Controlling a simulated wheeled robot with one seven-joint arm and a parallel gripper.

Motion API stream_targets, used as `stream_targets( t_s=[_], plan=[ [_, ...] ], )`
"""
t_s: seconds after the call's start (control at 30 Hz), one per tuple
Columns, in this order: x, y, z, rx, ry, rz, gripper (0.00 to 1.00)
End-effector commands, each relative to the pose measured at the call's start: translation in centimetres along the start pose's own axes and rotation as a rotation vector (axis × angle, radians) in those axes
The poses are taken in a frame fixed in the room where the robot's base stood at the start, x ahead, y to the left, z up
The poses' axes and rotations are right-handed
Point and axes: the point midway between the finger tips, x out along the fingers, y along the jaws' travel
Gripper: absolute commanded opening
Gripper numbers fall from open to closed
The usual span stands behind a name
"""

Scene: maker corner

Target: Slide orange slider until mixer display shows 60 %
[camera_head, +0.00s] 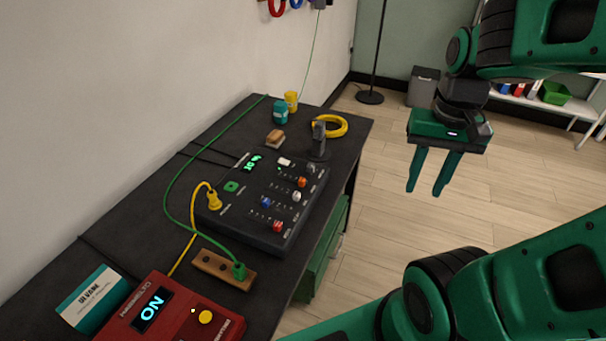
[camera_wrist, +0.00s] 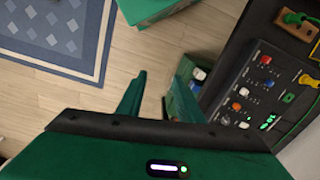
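The dark mixer (camera_head: 238,222) lies on the black bench, with several coloured slider knobs on its top. The orange slider (camera_head: 302,182) is near the mixer's far right end, and it also shows in the wrist view (camera_wrist: 236,106). The mixer display (camera_head: 254,163) glows green; its digits are tilted and too small to read surely. My gripper (camera_head: 425,189) is open and empty, over the floor to the right of the bench and apart from the mixer. In the wrist view its two fingers (camera_wrist: 162,70) stand apart with only floor between them.
A black post-like device (camera_head: 319,140) and a yellow cable coil (camera_head: 330,125) stand beyond the mixer. A yellow plug and cable (camera_head: 213,200) and a green cable (camera_head: 168,190) run beside it. A red box (camera_head: 170,312) sits nearer. The space between gripper and bench looks clear.

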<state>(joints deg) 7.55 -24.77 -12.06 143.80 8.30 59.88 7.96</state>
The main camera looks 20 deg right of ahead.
Motion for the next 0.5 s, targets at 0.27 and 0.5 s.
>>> stream_targets(
  t_s=[0.27,0.5],
  plan=[
    [0.3,-10.9,-7.8,0.075,-0.003,0.006,0.33],
    [2.5,-21.5,-11.2,0.146,0.004,0.009,0.33]
  ],
)
